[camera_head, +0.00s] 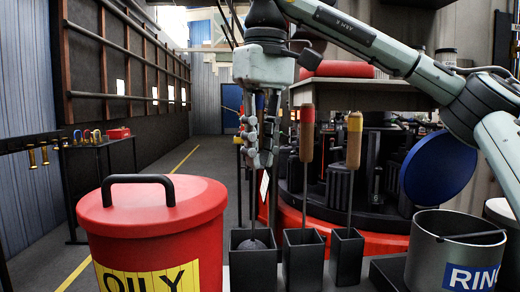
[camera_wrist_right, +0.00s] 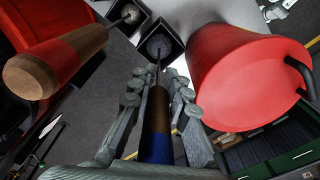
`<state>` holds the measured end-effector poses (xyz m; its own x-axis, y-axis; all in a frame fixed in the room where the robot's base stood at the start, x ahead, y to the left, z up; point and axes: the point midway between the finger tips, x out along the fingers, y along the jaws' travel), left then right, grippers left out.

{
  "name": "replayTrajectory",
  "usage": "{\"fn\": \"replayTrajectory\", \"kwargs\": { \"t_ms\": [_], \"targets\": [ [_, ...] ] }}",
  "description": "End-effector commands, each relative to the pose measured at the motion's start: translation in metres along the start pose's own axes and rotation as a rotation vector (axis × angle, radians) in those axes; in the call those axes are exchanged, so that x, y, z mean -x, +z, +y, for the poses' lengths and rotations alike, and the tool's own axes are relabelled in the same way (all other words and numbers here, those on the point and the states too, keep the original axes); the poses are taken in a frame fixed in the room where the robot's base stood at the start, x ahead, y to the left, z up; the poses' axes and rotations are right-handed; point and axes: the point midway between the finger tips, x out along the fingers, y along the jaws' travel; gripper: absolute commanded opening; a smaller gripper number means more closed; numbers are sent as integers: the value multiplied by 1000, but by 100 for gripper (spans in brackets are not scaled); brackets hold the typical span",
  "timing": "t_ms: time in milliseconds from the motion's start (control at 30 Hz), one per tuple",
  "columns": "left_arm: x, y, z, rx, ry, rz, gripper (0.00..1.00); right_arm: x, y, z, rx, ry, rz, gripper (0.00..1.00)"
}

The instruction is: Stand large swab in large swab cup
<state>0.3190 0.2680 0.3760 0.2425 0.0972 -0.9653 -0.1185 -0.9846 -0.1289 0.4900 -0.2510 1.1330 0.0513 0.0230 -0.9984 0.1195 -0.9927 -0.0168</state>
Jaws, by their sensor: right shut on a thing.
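The large swab (camera_wrist_right: 157,108) has a wooden handle with a blue end. My right gripper (camera_head: 262,150) is shut on its handle, pointing down above the large swab cup (camera_head: 252,270), the leftmost and widest of three dark square cups. The swab's dark round head (camera_head: 252,244) shows at the cup's mouth, within its rim. In the right wrist view the head also appears inside the square opening of the cup (camera_wrist_right: 178,36). I cannot tell whether it touches the bottom. In the head view the fingers mostly hide the handle. My left gripper is not in view.
A red-banded swab (camera_head: 306,135) stands in the middle cup (camera_head: 304,265), and a yellow-banded swab (camera_head: 354,140) in the right cup (camera_head: 347,262). A red oily-waste bin (camera_head: 150,225) stands close on the left. A grey ring bin (camera_head: 430,255) is at right.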

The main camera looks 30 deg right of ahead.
Motion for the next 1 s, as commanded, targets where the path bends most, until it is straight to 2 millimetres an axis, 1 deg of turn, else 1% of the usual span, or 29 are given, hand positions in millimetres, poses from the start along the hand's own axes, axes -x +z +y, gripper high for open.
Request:
{"fn": "replayTrajectory", "kwargs": {
  "t_ms": [267, 867, 900, 1000],
  "targets": [
    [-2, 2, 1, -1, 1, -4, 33, 0, 0, 0, 0, 0, 1, 0],
    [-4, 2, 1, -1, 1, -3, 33, -9, 0, 0, 0, -1, 0, 0],
    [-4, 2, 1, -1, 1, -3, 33, -9, 0, 0, 0, -1, 1, 18],
    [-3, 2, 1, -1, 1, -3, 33, -9, 0, 0, 0, 0, 1, 30]
  ]
}}
